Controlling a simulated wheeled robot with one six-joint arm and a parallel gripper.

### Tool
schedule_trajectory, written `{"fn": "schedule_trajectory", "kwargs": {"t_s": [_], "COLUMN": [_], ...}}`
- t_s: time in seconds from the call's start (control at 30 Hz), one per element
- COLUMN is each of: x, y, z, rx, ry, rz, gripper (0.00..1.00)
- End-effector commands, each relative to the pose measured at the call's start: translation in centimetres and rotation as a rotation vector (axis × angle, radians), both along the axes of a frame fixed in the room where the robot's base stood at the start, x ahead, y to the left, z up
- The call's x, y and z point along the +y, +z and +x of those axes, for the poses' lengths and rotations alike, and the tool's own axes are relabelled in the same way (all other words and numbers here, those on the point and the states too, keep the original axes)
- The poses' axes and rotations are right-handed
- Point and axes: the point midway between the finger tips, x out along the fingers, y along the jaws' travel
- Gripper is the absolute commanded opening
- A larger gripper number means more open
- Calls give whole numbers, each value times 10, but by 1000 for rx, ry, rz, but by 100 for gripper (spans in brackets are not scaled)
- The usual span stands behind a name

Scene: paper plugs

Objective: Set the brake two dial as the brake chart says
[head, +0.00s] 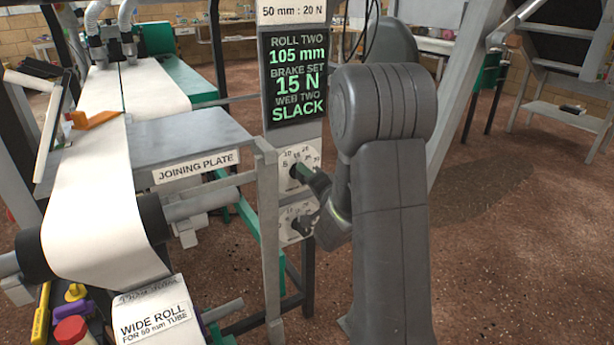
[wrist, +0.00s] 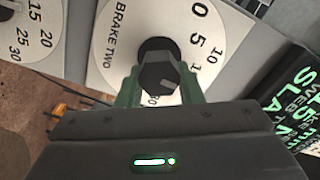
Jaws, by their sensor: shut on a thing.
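The brake two dial (wrist: 112,55) is a white plate with a dark knob (wrist: 158,62) in the wrist view. It is the upper dial (head: 286,158) in the head view. My gripper (wrist: 158,86) is shut on the knob, with green fingers on both sides of it. A pale mark on the knob faces the lower right; the number it points at is hidden by my gripper. The display (head: 297,75) reads roll two 105 mm, brake set 15 N, web two slack. Of the brake chart (head: 291,12), only the line "50 mm : 20 N" shows; its upper part is out of view.
A second dial (head: 287,228) sits just below, and shows at the left of the wrist view (wrist: 32,30). The joining plate (head: 195,135) and a post stand left of the dials. A wide roll (head: 160,318) lies at the lower left. Floor to the right is clear.

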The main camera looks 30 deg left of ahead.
Motion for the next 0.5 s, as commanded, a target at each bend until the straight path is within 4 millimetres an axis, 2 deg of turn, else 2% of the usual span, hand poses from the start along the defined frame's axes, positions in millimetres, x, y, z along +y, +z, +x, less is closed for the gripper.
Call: {"fn": "schedule_trajectory", "kwargs": {"t_s": [0.2, 0.5], "x": [0, 0], "y": [0, -1], "z": [1, 1], "rx": [155, 299], "ry": [0, 0], "rz": [82, 158], "gripper": [10, 10]}}
